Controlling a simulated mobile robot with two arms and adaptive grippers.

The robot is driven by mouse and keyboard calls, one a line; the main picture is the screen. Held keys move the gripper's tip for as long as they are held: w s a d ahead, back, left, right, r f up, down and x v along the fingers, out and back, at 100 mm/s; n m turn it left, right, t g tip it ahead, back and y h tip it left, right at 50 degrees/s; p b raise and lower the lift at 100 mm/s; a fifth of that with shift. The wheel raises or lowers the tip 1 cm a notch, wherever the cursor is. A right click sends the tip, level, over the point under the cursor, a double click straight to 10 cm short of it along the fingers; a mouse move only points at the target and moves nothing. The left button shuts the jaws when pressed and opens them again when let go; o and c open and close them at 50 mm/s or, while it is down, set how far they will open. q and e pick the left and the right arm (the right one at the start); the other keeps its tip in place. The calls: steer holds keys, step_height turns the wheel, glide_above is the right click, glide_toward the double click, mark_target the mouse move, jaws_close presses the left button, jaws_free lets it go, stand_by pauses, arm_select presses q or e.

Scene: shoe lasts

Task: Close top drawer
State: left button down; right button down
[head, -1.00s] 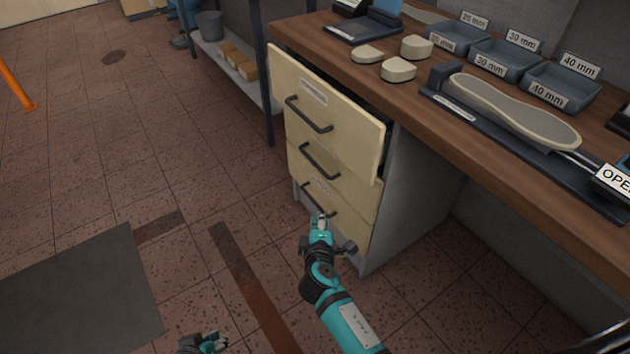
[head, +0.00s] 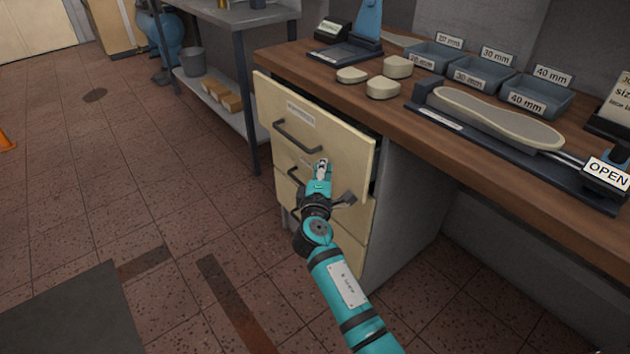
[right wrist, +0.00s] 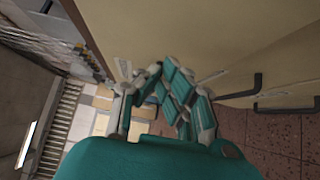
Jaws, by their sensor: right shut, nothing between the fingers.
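The cream top drawer (head: 340,145) of the cabinet under the bench stands out from the drawers below. A dark gap shows behind the right side of its front. It has a dark bar handle (head: 297,136) and a label. My right gripper (head: 322,165) is shut and empty in front of the drawer fronts, to the right of and below the top handle. Whether it touches the drawer cannot be told. In the right wrist view my gripper's fingers (right wrist: 165,85) are beside a cream front (right wrist: 200,35). My left gripper is not in view.
The lower drawers (head: 350,238) look shut, partly hidden by my arm. The wooden bench top (head: 400,120) above holds grey trays (head: 525,98), several pale pads and a shoe last (head: 495,118). A grey shelf unit (head: 235,60) stands left of the cabinet. The floor in front is clear.

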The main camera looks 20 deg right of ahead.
mark_target(343, 162)
steer(key=shift+w+d, duration=0.2)
steer(key=shift+d, duration=0.3)
steer(key=shift+w+d, duration=0.15)
steer(key=shift+d, duration=0.35)
steer(key=d, duration=0.1)
steer(key=w+d, duration=0.1)
steer(key=d, duration=0.2)
steer(key=shift+w+d, duration=0.3)
steer(key=shift+w, duration=0.05)
steer(key=shift+r, duration=0.1)
